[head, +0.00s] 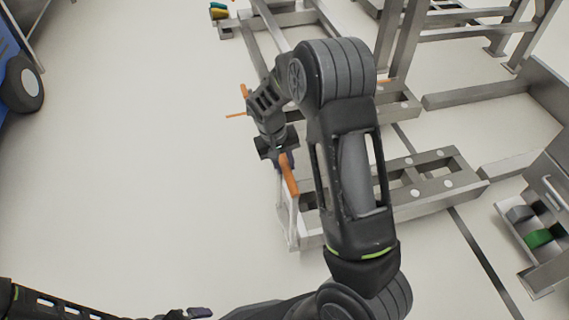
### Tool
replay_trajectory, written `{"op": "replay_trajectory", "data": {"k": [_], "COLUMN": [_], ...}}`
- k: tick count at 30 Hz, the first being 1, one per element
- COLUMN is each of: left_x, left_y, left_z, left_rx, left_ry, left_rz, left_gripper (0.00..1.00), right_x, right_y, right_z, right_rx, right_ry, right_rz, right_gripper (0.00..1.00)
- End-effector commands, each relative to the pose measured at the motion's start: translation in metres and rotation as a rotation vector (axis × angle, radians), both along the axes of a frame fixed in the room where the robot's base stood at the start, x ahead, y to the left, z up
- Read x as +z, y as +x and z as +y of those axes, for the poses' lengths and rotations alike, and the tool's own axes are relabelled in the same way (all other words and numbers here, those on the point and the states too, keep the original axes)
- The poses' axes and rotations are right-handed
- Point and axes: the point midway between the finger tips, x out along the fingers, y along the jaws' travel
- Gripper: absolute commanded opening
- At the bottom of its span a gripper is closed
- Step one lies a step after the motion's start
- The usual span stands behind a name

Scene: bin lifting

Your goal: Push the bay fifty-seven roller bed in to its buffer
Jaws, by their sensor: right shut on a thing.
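A low grey metal bed frame (440,183) lies on the floor right of centre, with round pale spots along its rails. An upright bracket (293,222) at its left end carries an orange handle (290,178). My right gripper (284,160) is shut on this handle; the fingers are partly hidden. My right arm covers the middle of the frame. No bay number is readable. My left arm comes in along the bottom edge, and only a small part of the left gripper (198,312) shows, too little to tell its jaws.
A similar frame (398,103) with another orange handle (243,92) lies behind. Grey racks stand at the top right. A grey drawer unit (548,200) with a green item (540,238) is at the right. A blue wheeled vehicle (18,75) is at the left. The left floor is clear.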

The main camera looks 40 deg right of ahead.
Motion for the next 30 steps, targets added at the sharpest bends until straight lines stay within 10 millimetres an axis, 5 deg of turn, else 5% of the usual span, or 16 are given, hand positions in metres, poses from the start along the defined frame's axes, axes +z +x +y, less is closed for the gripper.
{"op": "replay_trajectory", "data": {"k": [8,30], "left_x": [0.0,0.0], "left_y": [-0.0002,-0.0002], "left_z": [-0.0001,-0.0001], "left_rx": [0.0,0.0], "left_ry": [0.0,0.0], "left_rz": [0.0,0.0], "left_gripper": [1.0,1.0], "right_x": [0.0001,0.0002], "right_y": [0.0,0.0001], "right_z": [0.0,0.0001], "right_rx": [0.0,0.0], "right_ry": [0.0,0.0], "right_rz": [0.0,0.0], "right_gripper": [0.0,0.0]}}
